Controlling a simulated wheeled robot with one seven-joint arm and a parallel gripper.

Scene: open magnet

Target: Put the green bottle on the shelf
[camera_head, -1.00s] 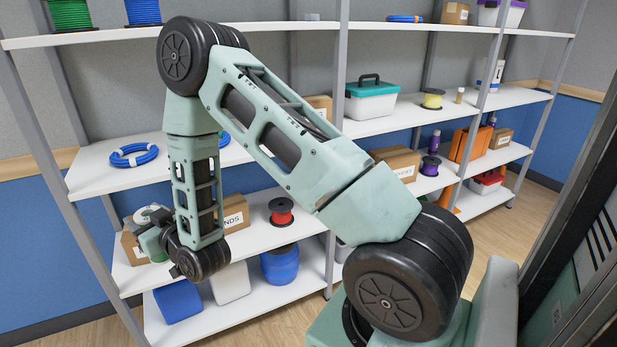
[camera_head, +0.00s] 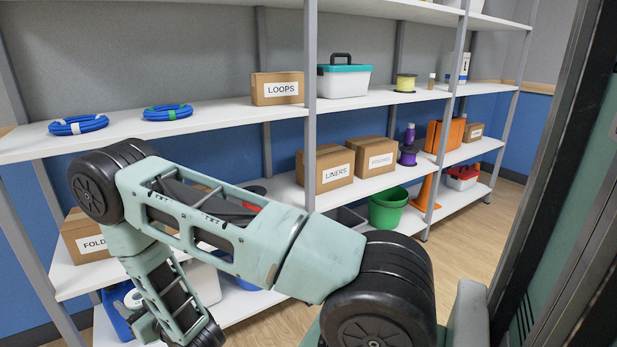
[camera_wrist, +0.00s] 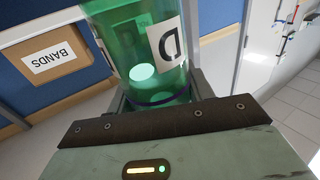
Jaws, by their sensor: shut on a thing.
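The green bottle (camera_wrist: 135,45) is see-through green with a white label showing a dark letter. In the wrist view it stands between the jaws of my gripper (camera_wrist: 158,100), which is shut on it. The bottle's far end runs out of the top of that view. In the head view my gripper (camera_head: 146,324) is low at the left edge of my arm, in front of the shelf unit, and mostly hidden by my wrist. The shelf (camera_head: 225,112) is a white board on grey posts, with blue cable coils on its left part.
A LOOPS box (camera_head: 277,89) and a teal-lidded case (camera_head: 343,78) stand on the same board. Bare board lies between the coils and the LOOPS box. LINERS box (camera_head: 325,170) and a green bucket (camera_head: 387,208) are below. A grey post (camera_head: 310,90) rises mid-shelf. A BANDS box (camera_wrist: 55,62) shows in the wrist view.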

